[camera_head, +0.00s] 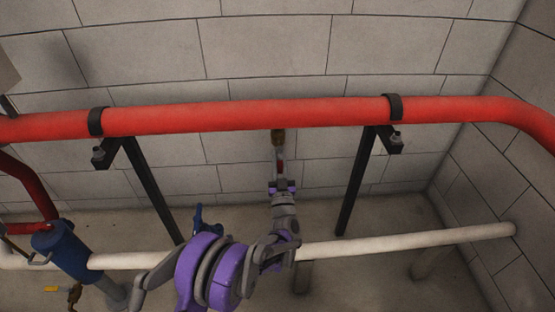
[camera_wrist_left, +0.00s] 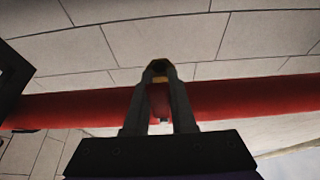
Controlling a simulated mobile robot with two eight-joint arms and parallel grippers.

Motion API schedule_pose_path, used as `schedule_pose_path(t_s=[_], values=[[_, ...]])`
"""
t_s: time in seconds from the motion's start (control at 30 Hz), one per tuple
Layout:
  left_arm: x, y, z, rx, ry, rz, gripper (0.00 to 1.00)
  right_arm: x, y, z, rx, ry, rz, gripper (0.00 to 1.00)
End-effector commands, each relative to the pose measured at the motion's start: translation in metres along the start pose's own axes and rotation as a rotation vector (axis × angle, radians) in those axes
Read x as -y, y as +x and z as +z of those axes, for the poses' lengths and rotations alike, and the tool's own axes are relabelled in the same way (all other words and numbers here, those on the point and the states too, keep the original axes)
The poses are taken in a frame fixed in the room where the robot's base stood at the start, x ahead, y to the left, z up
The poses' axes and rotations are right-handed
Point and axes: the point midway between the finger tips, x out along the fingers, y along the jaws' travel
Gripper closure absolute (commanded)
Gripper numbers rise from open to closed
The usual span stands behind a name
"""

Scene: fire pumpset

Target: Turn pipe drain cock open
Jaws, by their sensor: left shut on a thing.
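The red pipe (camera_head: 245,117) runs across the wall. The drain cock (camera_head: 278,137), a small brass fitting, hangs from the pipe's underside near the middle. Its red handle (camera_head: 281,167) points down. My left gripper (camera_head: 280,163) is below the pipe, shut on the handle. In the left wrist view my left gripper's fingers (camera_wrist_left: 159,72) stand on both sides of the red handle (camera_wrist_left: 160,102), with the pipe (camera_wrist_left: 235,96) behind. A bit of the brass cock (camera_wrist_left: 159,79) shows between the fingertips; the rest is hidden. My right gripper is not in view.
Dark clamps (camera_head: 96,122) and black struts (camera_head: 355,185) hold the red pipe on both sides of the cock. A white pipe (camera_head: 410,241) runs low behind my arm. A blue fitting (camera_head: 64,250) is at the lower left. A block wall (camera_head: 265,48) is behind.

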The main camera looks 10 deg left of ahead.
Motion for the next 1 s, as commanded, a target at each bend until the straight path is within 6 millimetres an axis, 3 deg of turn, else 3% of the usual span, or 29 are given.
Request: schedule_pose_path(t_s=[0.47,0.5,0.63,1.0], values=[[-0.0012,0.0005,-0.0008,-0.001,-0.013,-0.005,1.00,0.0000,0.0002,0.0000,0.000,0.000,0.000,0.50],[-0.0012,0.0005,-0.0008,-0.001,-0.013,-0.005,0.71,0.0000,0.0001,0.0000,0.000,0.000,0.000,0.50],[-0.0011,0.0004,-0.0007,-0.001,-0.012,-0.004,0.48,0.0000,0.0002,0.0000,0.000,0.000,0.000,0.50],[-0.0011,-0.0035,-0.0005,-0.001,-0.011,-0.004,0.46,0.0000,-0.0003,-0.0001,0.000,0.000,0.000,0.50]])
